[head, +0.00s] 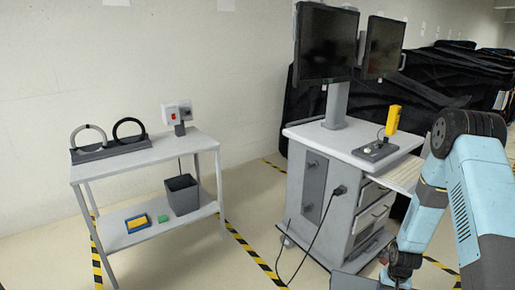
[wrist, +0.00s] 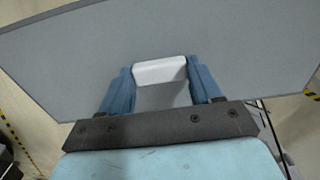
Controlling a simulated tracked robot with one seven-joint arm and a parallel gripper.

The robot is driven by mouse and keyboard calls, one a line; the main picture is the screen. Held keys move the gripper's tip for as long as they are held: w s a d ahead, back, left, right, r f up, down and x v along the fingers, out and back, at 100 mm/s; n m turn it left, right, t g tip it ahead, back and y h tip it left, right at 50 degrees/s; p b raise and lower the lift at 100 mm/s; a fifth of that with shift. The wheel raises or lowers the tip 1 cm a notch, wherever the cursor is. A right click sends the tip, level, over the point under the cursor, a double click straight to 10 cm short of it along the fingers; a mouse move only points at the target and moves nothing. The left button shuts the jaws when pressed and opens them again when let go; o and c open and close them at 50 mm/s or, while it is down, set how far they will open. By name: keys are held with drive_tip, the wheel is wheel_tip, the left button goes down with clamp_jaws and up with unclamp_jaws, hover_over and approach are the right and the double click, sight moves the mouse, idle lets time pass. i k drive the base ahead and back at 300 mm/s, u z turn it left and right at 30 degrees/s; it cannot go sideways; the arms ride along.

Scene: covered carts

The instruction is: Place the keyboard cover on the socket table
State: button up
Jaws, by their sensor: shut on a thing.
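The keyboard cover is a flat grey panel (wrist: 235,45) with a white handle (wrist: 160,71). It fills much of the wrist view. My gripper (wrist: 160,78) has its two blue fingers closed on the handle. In the head view my gripper hangs low at the bottom right, and a grey edge of the cover (head: 352,282) shows there, mostly cut off by the frame. The socket table (head: 150,156) stands at the left, a light grey two-shelf table with a socket box (head: 178,113) at its back right corner. The cover is apart from this table.
A black ring stand (head: 108,150) takes the table's left top; its front right top is clear. A dark bin (head: 182,194) and small blocks sit on the lower shelf. The monitor cart (head: 345,205) stands at right with a cable, near the arm.

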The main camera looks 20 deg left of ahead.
sight(166, 150)
drive_tip(key=k, duration=0.45)
drive_tip(key=u, duration=0.3)
drive_tip(key=i, duration=1)
drive_tip(key=u, duration=0.9)
drive_tip(key=i, duration=1)
drive_tip(key=u, duration=0.6)
drive_tip(key=i, duration=1.25)
drive_tip(key=k, duration=0.85)
drive_tip(key=u, duration=0.05)
drive_tip(key=i, duration=0.15)
drive_tip(key=u, duration=0.1)
